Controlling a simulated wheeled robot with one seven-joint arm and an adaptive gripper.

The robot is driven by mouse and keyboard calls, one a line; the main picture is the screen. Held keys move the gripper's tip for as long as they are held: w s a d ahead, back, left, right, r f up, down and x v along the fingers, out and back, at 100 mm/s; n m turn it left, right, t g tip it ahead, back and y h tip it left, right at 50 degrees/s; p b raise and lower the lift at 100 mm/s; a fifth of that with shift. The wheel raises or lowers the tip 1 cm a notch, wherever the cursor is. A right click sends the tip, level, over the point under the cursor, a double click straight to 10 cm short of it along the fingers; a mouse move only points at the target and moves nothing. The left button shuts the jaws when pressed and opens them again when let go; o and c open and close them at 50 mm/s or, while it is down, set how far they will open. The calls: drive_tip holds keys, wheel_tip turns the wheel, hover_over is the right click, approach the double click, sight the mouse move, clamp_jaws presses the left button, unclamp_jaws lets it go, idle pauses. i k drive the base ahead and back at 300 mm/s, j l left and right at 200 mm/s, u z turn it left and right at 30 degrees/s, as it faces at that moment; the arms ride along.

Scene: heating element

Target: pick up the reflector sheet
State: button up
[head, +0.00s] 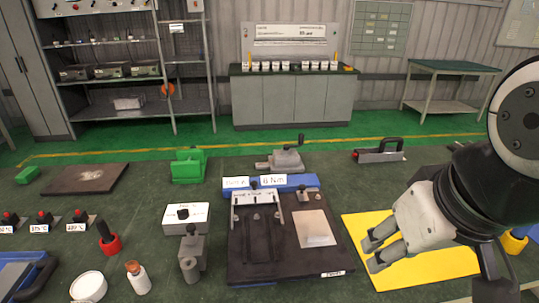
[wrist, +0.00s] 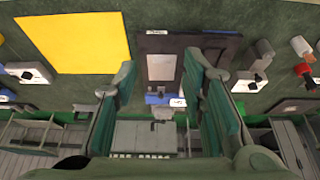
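A pale, smooth rectangular sheet (head: 314,228), which I take to be the reflector sheet, lies flat on the right half of a dark fixture board (head: 285,268). In the wrist view the sheet (wrist: 161,67) shows between my fingers, farther off. My gripper (head: 372,254) is to the right of the sheet in the head view, in front of a yellow mat (head: 435,270). Its fingers point left and are spread apart with nothing between them; the wrist view shows the gripper (wrist: 161,70) open too. No contact with the sheet shows.
A metal bracket (head: 258,197) stands on the board's left half. A grey clamp block (head: 192,255), a bottle (head: 138,278) and a white round tub (head: 88,286) stand left of the board. A blue block (head: 296,182) lies behind it. A vise (head: 284,161) stands farther back.

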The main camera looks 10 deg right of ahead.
sight(312, 228)
drive_tip(key=i+l, duration=0.15)
drive_tip(key=l, duration=0.25)
drive_tip(key=i+l, duration=0.1)
drive_tip(key=l, duration=0.3)
drive_tip(key=i+l+z, duration=0.1)
drive_tip(key=l, duration=0.3)
